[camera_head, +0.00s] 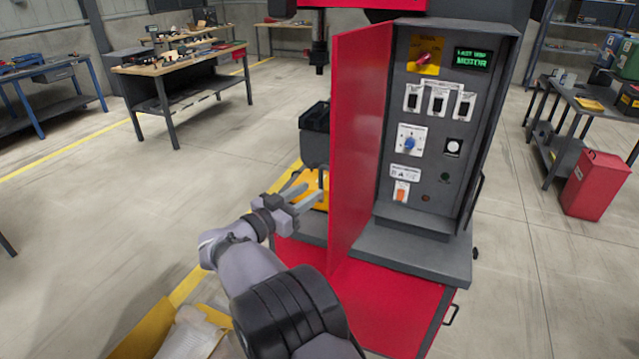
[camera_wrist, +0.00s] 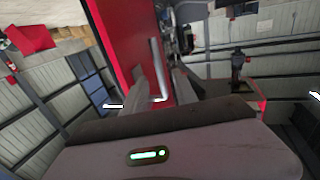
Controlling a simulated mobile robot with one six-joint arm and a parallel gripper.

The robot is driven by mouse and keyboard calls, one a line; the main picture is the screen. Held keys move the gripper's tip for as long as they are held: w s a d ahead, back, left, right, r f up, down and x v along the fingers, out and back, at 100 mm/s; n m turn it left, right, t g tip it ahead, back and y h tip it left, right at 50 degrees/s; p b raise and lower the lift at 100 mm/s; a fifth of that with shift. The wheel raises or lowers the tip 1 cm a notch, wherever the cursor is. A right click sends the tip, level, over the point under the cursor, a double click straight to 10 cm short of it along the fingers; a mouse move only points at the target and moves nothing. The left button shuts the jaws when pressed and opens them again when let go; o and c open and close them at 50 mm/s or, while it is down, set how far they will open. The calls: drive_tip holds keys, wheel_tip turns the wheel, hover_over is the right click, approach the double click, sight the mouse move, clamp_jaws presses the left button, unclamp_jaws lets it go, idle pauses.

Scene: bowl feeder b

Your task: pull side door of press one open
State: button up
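The red side door (camera_head: 352,150) of the press stands swung out from the left edge of a dark control box (camera_head: 442,120), so the box's switches are exposed. My gripper (camera_head: 308,193) is left of the door in the head view, with its two fingers apart. In the wrist view the red door (camera_wrist: 118,42) is close ahead at the upper left. A pale upright bar (camera_wrist: 158,68), which looks like a handle, shows between my fingers (camera_wrist: 160,88). I cannot tell whether the fingers touch it. Nothing is visibly clamped.
A red base with a small handle (camera_head: 451,315) lies below the box. A yellow-edged bin (camera_head: 150,330) is at the lower left. A workbench (camera_head: 180,72) stands behind left; a red bin (camera_head: 597,185) and a bench stand right.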

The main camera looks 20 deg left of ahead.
drive_tip(key=p+v, duration=0.1)
drive_tip(key=v, duration=1.1)
